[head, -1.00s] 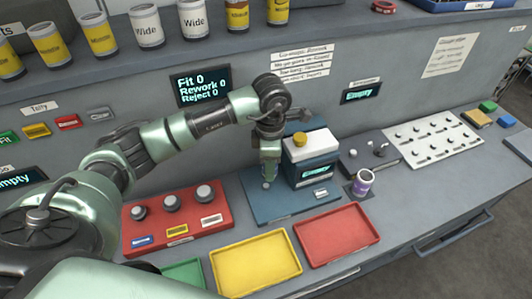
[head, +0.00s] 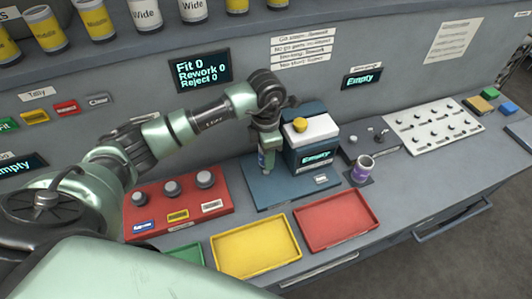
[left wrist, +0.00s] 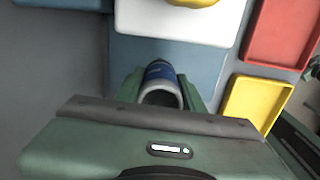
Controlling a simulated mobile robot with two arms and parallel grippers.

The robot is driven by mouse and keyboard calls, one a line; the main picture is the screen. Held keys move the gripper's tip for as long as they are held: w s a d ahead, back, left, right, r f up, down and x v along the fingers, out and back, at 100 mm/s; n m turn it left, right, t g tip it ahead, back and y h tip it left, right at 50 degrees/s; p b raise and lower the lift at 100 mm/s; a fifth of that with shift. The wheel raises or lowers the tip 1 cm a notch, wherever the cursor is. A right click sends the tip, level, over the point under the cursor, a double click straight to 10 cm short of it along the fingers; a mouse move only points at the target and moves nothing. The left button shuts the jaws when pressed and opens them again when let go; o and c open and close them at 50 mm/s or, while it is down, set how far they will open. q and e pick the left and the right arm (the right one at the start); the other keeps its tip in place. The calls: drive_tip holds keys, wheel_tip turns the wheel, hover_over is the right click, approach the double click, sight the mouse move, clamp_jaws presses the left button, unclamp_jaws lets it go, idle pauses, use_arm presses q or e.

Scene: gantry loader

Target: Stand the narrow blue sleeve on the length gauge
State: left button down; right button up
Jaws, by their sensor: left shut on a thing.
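My left gripper (head: 265,162) is shut on the narrow blue sleeve (left wrist: 160,72). In the left wrist view the sleeve shows its blue outside and an open grey end between the fingers. In the head view the sleeve is mostly hidden by the fingers. The gripper is over the left part of a dark blue plate (head: 262,190), beside a blue box (head: 318,158) with a white top, a yellow button and a screen reading "Empty". I cannot tell whether this unit is the length gauge, or whether the sleeve touches the plate. My right gripper is not in view.
A red block with several grey knobs (head: 180,207) is left of the plate. Yellow (head: 257,247) and red (head: 337,226) trays lie in front. Farther right is a white board with several pegs (head: 432,128).

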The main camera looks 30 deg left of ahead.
use_arm(q)
drive_tip(key=shift+f+b, duration=0.75)
drive_tip(key=shift+f, duration=0.65)
drive_tip(key=shift+f+b, duration=0.75)
drive_tip(key=shift+f, duration=0.1)
drive_tip(key=shift+f, duration=0.1)
drive_tip(key=c, duration=0.8)
unclamp_jaws()
wheel_tip(320, 180, up, 8)
drive_tip(key=shift+f+b, duration=0.1)
drive_tip(key=shift+b, duration=1.05)
